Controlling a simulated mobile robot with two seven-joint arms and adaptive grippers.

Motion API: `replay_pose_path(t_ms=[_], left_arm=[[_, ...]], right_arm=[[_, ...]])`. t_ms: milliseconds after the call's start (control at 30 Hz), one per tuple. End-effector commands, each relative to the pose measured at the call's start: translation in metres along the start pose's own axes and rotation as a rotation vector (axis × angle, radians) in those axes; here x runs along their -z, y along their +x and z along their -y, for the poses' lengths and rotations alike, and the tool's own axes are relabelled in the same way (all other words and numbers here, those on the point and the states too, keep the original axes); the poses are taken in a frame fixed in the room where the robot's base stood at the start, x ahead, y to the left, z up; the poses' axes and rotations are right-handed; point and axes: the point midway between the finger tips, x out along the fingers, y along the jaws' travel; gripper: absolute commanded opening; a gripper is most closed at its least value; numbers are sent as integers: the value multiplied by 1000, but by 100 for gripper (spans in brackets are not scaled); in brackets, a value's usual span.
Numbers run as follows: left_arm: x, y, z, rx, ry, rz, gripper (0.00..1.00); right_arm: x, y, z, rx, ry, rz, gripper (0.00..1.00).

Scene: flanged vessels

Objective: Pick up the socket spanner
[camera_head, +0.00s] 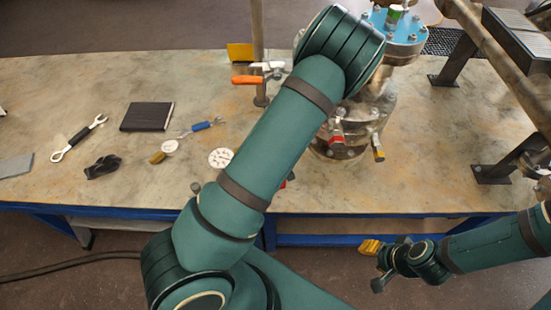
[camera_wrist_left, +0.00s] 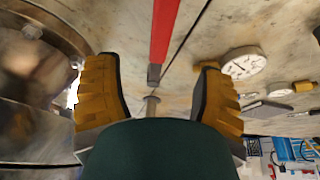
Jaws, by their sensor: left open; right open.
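A red-handled tool (camera_wrist_left: 166,30) with a metal end lies on the table in the left wrist view; it looks like the socket spanner. Its handle runs to the top of that view, and its metal end lies between my left fingers. In the head view only a red bit (camera_head: 290,176) shows beside my left arm, near the front edge. My left gripper (camera_wrist_left: 157,92) is open, with yellow fingers on either side and nothing held; my arm hides it in the head view. My right gripper (camera_head: 371,247) is open and empty, low in front of the table.
A metal flanged vessel (camera_head: 345,152) stands close beside my left gripper. A white dial (camera_head: 221,158) lies on the other side. A double-ended wrench (camera_head: 79,138), a black pad (camera_head: 147,116) and a blue-handled tool (camera_head: 203,127) lie on the table (camera_head: 60,90) to the left.

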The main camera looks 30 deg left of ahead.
Motion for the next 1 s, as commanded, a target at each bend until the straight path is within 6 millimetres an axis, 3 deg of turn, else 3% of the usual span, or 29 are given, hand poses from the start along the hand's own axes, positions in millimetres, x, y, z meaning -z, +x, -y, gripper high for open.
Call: replay_pose_path(t_ms=[167,500,767,1000], left_arm=[[18,5,1,16,-25,-39,69],[18,66,3,17,-27,-36,69],[19,84,2,14,-27,-37,69],[18,118,5,16,-24,-36,69]], right_arm=[[0,1,-1,0,1,1,47],[1,14,-6,-1,0,-5,47],[2,17,-7,-1,-1,-8,47],[3,26,-10,-1,-2,-12,47]])
